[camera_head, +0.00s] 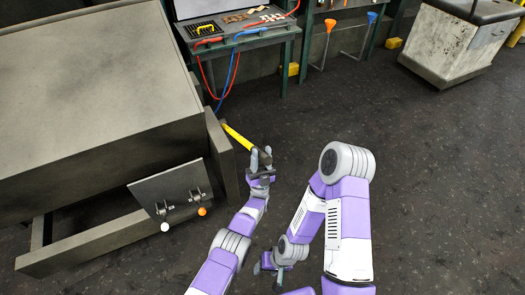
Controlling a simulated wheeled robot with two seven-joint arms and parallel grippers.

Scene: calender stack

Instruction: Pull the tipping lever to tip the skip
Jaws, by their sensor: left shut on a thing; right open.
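The skip (95,105) is a large grey box at the left, sitting above a grey base frame (95,245). A yellow lever (237,137) slants down and right from the right side of the skip's frame. My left gripper (261,160) is shut on the lower end of the yellow lever, and its fingers hide that end. My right gripper (270,266) is open and empty, low in the middle of the view, apart from the skip and the lever.
A tilted panel (172,190) with a white-knobbed and an orange-knobbed small lever stands left of my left gripper. A workbench (240,38) with red and blue hoses is behind. A stained grey cabinet (455,45) stands at the back right. The dark floor at right is clear.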

